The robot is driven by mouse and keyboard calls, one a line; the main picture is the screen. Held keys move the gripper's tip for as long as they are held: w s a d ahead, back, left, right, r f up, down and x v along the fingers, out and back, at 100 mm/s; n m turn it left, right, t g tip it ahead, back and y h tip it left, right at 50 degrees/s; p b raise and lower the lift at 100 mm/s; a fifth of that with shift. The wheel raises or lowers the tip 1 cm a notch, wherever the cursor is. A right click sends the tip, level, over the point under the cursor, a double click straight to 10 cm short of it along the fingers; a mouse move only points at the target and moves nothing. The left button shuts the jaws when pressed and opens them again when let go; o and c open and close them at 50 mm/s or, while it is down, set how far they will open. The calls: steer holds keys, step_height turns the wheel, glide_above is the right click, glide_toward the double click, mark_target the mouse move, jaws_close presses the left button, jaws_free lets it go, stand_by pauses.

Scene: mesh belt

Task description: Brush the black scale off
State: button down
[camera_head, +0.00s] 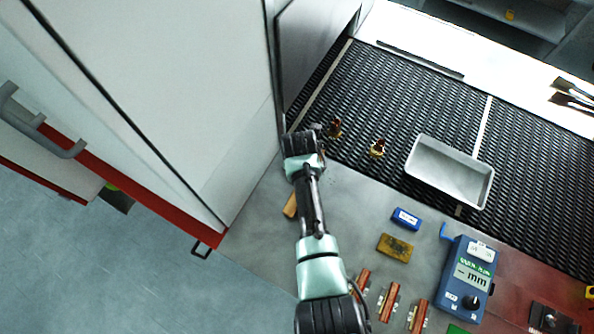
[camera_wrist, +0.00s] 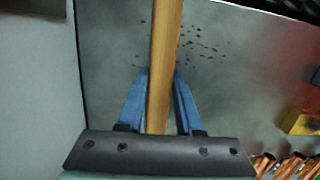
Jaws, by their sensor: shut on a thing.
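My gripper (camera_wrist: 161,78) has two blue fingers, shut on a wooden handle (camera_wrist: 165,40) that runs up out of the top of the wrist view. The handle's far end is out of that view, so I cannot see any bristles. Black scale (camera_wrist: 192,44) lies as scattered dark specks on the grey metal surface (camera_wrist: 235,85), just right of the handle. In the head view my arm covers the gripper's fingers. A short piece of the wooden handle (camera_head: 290,206) shows left of the arm, over the metal surface.
A tall white cabinet (camera_head: 170,80) stands close on the left. Black mesh belt (camera_head: 390,100) lies behind, with two small brass pieces (camera_head: 377,149) and a grey tray (camera_head: 479,190). A yellow block (camera_head: 395,247), blue box (camera_head: 405,218), copper pieces (camera_head: 389,302) and blue meter (camera_head: 466,280) are at right.

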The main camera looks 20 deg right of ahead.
mark_target(334, 200)
steer(key=shift+s+d+f+p, duration=0.15)
steer(key=shift+s+d+p, duration=0.35)
steer(key=shift+s+d, duration=0.4)
steer(key=shift+s+d+f+p, duration=0.15)
steer(key=shift+s+d+p, duration=0.45)
steer(key=shift+s, duration=0.35)
steer(key=shift+s+d+p, duration=0.8)
steer(key=shift+s+d, duration=0.55)
steer(key=shift+s, duration=0.05)
steer(key=r+p, duration=0.4)
steer(key=r, duration=0.1)
steer(key=shift+w+p, duration=0.25)
steer(key=shift+p, duration=0.05)
steer(key=shift+d+r, duration=0.1)
steer(key=shift+r, duration=0.6)
step_height(334, 200, up, 3)
steer(key=shift+r, duration=0.1)
steer(key=shift+w, duration=0.15)
